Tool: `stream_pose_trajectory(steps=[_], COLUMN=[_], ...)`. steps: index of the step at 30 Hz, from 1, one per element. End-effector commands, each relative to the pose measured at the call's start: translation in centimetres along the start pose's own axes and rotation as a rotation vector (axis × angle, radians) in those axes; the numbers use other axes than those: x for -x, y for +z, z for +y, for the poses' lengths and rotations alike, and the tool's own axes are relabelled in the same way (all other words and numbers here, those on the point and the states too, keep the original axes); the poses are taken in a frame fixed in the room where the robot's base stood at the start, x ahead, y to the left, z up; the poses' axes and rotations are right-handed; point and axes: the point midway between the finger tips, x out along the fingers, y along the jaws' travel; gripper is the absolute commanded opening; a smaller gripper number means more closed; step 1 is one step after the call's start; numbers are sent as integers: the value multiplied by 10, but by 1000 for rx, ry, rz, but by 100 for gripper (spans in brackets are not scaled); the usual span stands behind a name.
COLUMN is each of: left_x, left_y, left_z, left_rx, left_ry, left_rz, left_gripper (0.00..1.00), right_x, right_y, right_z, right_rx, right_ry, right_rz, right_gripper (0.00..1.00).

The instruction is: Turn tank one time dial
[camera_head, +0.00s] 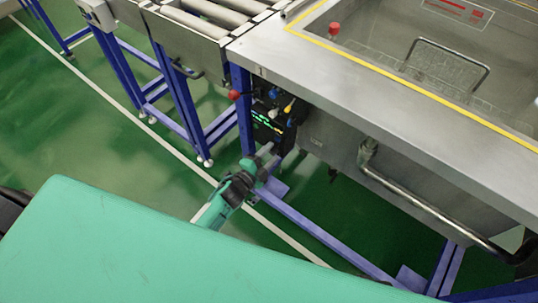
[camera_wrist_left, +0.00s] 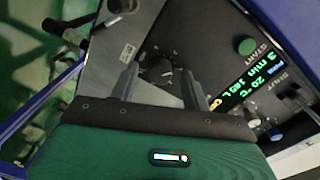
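The control panel (camera_head: 268,128) with a lit green display sits under the front left corner of the steel tank (camera_head: 345,80). A dark round dial (camera_wrist_left: 156,68) is on the panel face. My left gripper (camera_head: 268,152) is at the panel in the head view. In the left wrist view its fingers (camera_wrist_left: 157,85) are apart, pointing at the panel, with the dial between and just beyond them. I cannot tell if they touch it. My right gripper is not in view.
A green button (camera_wrist_left: 246,46) marked START is near the display. A red knob (camera_head: 234,95) and blue frame legs (camera_head: 243,110) are close to the panel. A steel pipe (camera_head: 420,205) runs along the tank's front. A roller conveyor (camera_head: 195,25) stands at left.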

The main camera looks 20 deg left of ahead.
Motion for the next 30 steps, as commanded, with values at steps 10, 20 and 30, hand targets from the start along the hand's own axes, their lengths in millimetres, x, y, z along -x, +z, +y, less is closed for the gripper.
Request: stream_pose_trajectory(steps=[10,20,30], left_x=[4,58,120], left_y=[1,0,1], left_z=[0,1,1], left_rx=[0,-1,1], left_ry=[0,3,2], left_rz=[-1,-1,-1], left_gripper=[47,47,47], right_x=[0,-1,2], right_y=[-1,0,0], right_z=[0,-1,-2], right_rx=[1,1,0], right_ry=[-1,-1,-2], right_rz=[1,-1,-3], right_gripper=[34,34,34])
